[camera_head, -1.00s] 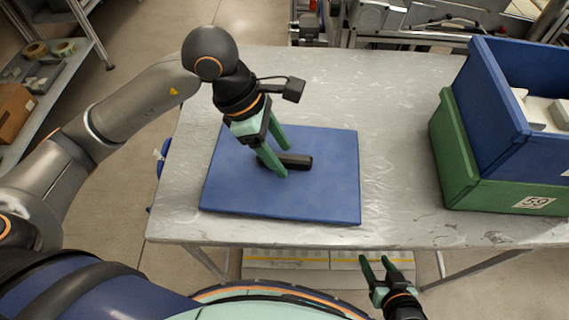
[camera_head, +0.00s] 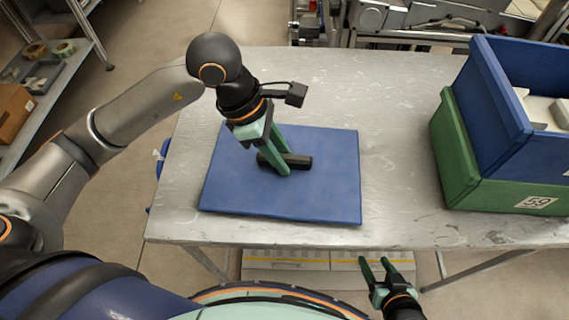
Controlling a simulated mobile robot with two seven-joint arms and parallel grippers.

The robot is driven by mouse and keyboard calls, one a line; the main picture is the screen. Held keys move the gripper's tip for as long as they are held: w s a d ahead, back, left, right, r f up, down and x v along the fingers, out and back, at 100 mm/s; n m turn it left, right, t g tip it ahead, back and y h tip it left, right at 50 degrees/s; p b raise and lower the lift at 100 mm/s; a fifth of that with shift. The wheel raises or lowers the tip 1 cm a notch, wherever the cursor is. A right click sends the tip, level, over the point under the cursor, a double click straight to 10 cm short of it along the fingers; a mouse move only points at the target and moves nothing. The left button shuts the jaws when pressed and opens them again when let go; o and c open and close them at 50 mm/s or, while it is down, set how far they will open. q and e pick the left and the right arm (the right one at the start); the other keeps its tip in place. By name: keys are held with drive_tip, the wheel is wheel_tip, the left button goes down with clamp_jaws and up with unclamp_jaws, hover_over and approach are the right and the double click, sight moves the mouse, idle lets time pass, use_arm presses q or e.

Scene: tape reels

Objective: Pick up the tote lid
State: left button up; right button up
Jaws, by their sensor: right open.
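The tote lid (camera_head: 240,185) is a flat blue panel with a black bar-shaped handle (camera_head: 299,161) at its middle. It lies on the metal table. My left gripper (camera_head: 285,165) comes down over the lid with its green fingers at the black handle. The fingers are close together, with the handle's left part between or behind them; its right part sticks out past them. My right gripper (camera_head: 374,270) is open and empty below the table's front edge.
A blue tote (camera_head: 485,110) with pale items stands stacked on a green tote (camera_head: 455,150) at the table's right. The table (camera_head: 395,215) is bare between the lid and the totes. A shelf (camera_head: 85,55) with tape rolls stands at the far left.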

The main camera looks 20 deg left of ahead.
use_arm(q)
clamp_jaws()
idle(0.5)
